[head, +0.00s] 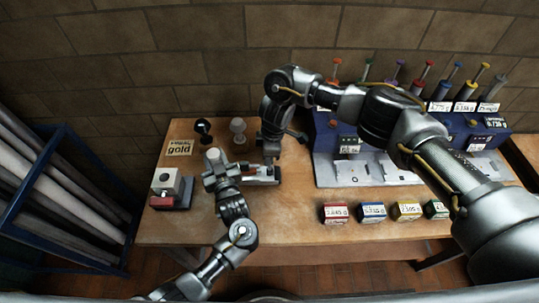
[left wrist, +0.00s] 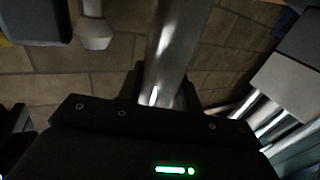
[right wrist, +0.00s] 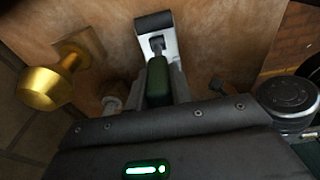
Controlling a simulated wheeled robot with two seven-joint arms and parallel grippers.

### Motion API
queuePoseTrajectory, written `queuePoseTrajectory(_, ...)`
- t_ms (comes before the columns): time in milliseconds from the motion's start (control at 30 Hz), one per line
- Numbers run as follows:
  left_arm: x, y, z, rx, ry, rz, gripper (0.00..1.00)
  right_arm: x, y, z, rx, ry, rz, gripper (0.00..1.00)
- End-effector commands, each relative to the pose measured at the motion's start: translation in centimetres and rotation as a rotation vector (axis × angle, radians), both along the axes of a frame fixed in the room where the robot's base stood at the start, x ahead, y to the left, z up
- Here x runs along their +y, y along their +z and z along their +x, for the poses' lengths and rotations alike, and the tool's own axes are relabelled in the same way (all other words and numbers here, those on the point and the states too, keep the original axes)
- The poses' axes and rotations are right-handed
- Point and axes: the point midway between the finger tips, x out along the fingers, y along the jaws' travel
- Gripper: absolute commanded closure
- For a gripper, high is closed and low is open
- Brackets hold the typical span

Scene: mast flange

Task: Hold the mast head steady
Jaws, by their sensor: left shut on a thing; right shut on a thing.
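My left gripper (head: 219,170) is at the left part of the bench. In the left wrist view it is shut on a shiny metal post (left wrist: 168,60), which I take for the mast. My right gripper (head: 270,152) is just right of it, pointing down and shut on a dark green piece (right wrist: 158,80). In the right wrist view this piece sits in front of a pale metal part with a black end. A dark fixture with a pale end (head: 264,174) lies below the grippers in the head view. The mast head's seating is hidden by my grippers.
A black knob (head: 203,128) and a grey knob (head: 237,127) stand behind, beside a "gold" sign (head: 179,148). A blue tool rack (head: 325,139) and coloured labelled boxes (head: 372,211) are at right.

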Motion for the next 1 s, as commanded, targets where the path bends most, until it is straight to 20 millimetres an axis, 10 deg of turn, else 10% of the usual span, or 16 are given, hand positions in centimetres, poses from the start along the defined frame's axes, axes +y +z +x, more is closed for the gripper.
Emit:
queuePoseTrajectory(300, -0.3, 0.1, 0.1, -0.004, -0.006, -0.002, 1.0, 0.1, -0.2, -0.2, 0.003, 0.002, -0.002, 1.0)
queuePoseTrajectory(333, -0.3, 0.2, 0.1, -0.004, -0.006, -0.002, 1.0, 0.1, -0.2, -0.2, 0.003, 0.002, -0.002, 0.77)
queuePoseTrajectory(500, -0.2, 0.1, 0.1, -0.004, -0.005, -0.002, 1.0, 0.0, -0.1, -0.1, 0.002, 0.002, -0.002, 0.56)
queuePoseTrajectory(1000, -0.1, 0.1, 0.0, -0.002, -0.001, 0.0, 1.0, -0.3, 2.7, 0.0, -0.001, 0.003, 0.0, 0.56)
